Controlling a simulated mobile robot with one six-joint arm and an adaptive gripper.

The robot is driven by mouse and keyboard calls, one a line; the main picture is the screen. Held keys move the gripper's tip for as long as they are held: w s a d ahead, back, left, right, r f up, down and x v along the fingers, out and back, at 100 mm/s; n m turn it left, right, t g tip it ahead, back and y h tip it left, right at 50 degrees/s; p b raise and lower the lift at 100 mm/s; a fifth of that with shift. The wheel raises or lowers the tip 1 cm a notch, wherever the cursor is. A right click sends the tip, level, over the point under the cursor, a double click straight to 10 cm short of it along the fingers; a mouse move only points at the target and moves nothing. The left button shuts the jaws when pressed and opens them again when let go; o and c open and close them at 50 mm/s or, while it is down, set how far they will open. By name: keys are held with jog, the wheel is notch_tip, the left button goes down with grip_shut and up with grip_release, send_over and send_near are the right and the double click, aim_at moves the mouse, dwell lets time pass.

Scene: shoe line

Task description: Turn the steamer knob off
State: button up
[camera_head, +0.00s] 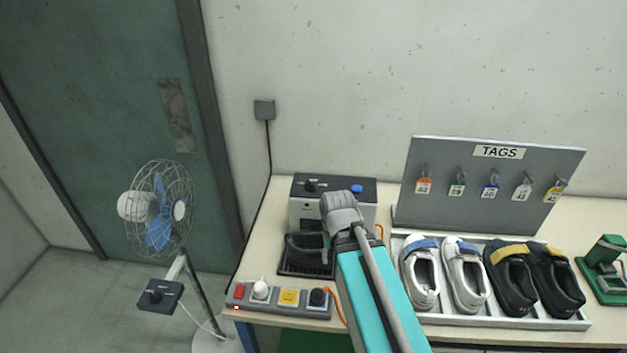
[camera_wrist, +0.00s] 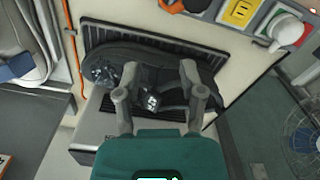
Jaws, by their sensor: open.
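The steamer (camera_head: 304,211) is a pale box with a dark top at the back of the bench. A black steamer knob (camera_head: 311,185) sits on the left of its top, with a blue button (camera_head: 356,189) to the right. A dark shoe (camera_head: 305,247) lies on the black grate in front of it. In the wrist view the shoe (camera_wrist: 120,62) lies beneath my gripper (camera_wrist: 154,80), whose two fingers are apart and empty. The knob does not show in the wrist view. In the head view my arm covers the steamer's front right, and my fingertips are hidden.
A power strip (camera_head: 262,306) with a red switch and plugs lies at the bench's front left. A tray (camera_head: 470,318) of several shoes and a tag board (camera_head: 460,215) stand to the right. A fan (camera_head: 158,208) stands left of the bench.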

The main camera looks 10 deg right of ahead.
notch_tip(320, 180, up, 18)
jog(key=n+p, duration=0.2)
jog(key=p, duration=1.6)
send_over(312, 182)
jog(key=shift+w+f+b, duration=0.15)
jog(key=shift+b, duration=0.15)
jog(key=shift+f, duration=0.2)
notch_tip(312, 182, down, 14)
jog(key=b, duration=1.3)
jog(key=shift+r+b, duration=0.25)
jog(key=shift+b, duration=0.15)
grip_shut()
